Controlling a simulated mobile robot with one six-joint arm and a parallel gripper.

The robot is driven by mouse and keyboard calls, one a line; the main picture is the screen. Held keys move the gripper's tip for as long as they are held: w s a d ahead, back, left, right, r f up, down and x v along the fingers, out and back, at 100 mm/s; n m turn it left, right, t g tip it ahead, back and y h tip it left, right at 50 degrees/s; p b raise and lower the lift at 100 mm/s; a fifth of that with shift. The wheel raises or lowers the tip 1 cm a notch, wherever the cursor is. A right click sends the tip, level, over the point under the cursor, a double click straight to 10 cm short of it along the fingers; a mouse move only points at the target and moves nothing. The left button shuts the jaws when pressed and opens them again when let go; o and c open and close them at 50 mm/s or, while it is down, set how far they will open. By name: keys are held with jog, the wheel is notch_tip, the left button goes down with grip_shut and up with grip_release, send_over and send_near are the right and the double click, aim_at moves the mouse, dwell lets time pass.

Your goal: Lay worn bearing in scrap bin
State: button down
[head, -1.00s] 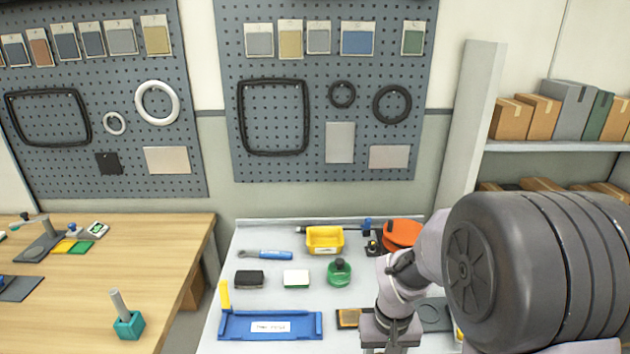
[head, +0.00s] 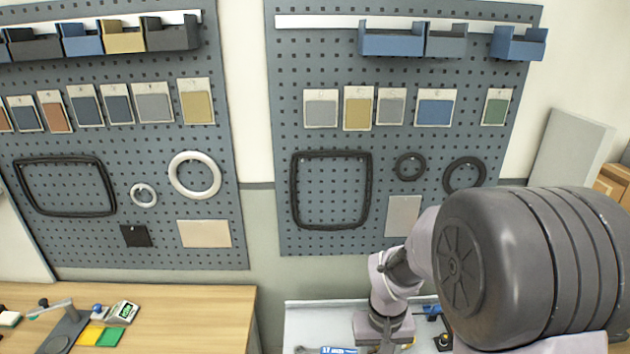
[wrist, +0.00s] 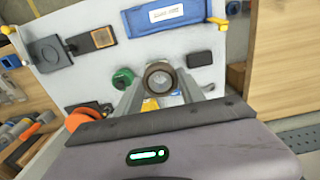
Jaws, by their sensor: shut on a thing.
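The worn bearing, a dark ring with a pale bore (wrist: 160,77), is between the fingertips of my gripper (wrist: 161,84) in the wrist view. My gripper is shut on it and holds it above the grey-white worktop. A small yellow patch (wrist: 150,104) shows behind the bearing between the fingers. It may be the yellow bin, which is mostly hidden by the bearing and gripper. In the head view my arm hides the fingers and the bearing.
A green bottle (wrist: 122,78) stands close left of the fingers in the wrist view. A blue tray (wrist: 168,17), a black pad (wrist: 49,53) and an orange object (wrist: 92,112) lie around. In the head view a pegboard (head: 330,270) rises behind the bench.

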jog(key=shift+w+a+f, duration=0.15)
jog(key=shift+w+f, duration=0.1)
jog(key=shift+w, duration=0.15)
jog(key=w+d+f+t+b, duration=0.2)
jog(key=w+d+f+b, duration=0.2)
jog(key=w, duration=0.6)
jog(key=w+d+f+t+b, duration=0.2)
jog(key=w+d+f+b, duration=0.3)
jog(key=w+d+f, duration=0.2)
jog(key=w+f, duration=0.1)
jog(key=w, duration=0.1)
jog(key=shift+w+d+h, duration=0.3)
jog(key=shift+w+d, duration=0.05)
jog(key=shift+w, duration=0.05)
jog(key=shift+f, duration=0.1)
notch_tip(320, 180, down, 8)
jog(key=b, duration=0.6)
jog(key=shift+r+b, duration=0.25)
jog(key=shift+b, duration=0.1)
jog(key=shift+f+b, duration=1.2)
jog(key=shift+f, duration=0.15)
jog(key=shift+f, duration=0.1)
